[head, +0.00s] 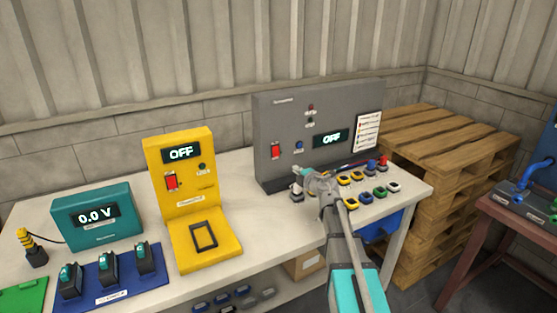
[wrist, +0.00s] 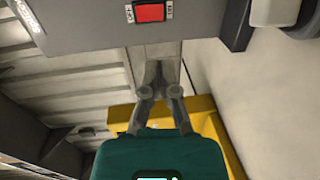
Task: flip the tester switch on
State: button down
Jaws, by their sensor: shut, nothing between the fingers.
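The grey panel box (head: 290,115) stands at the back right of the bench, with a display (head: 331,138) reading OFF. Its red switch (head: 276,151) is on the lower left of its front; a red switch on a grey face also shows at the top of the wrist view (wrist: 150,12). A yellow box (head: 180,200) to the left has its own red switch (head: 171,181) and a display reading OFF. My gripper (head: 302,173) is in front of the grey box, right of and below its red switch. In the wrist view its fingers (wrist: 160,72) are together, empty, and apart from the switch.
A teal meter (head: 98,215) reading 0.0 V and a blue base with switches (head: 115,283) stand at left. A pallet stack (head: 450,150) is right of the bench.

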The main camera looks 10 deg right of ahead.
jog(key=b+x, duration=0.1)
jog(key=x, duration=1.3)
jog(key=shift+b, duration=0.35)
jog(key=shift+w+a+f, duration=0.1)
jog(key=shift+w, duration=0.25)
jog(key=shift+s, duration=0.1)
jog(key=b, duration=0.2)
send_near(277, 156)
jog(key=s+d+f, duration=0.1)
jog(key=s+f, duration=0.1)
jog(key=s, duration=0.3)
jog(key=shift+s+d+f, duration=0.25)
jog(key=shift+d+f, duration=0.05)
jog(key=shift+s+a, duration=0.1)
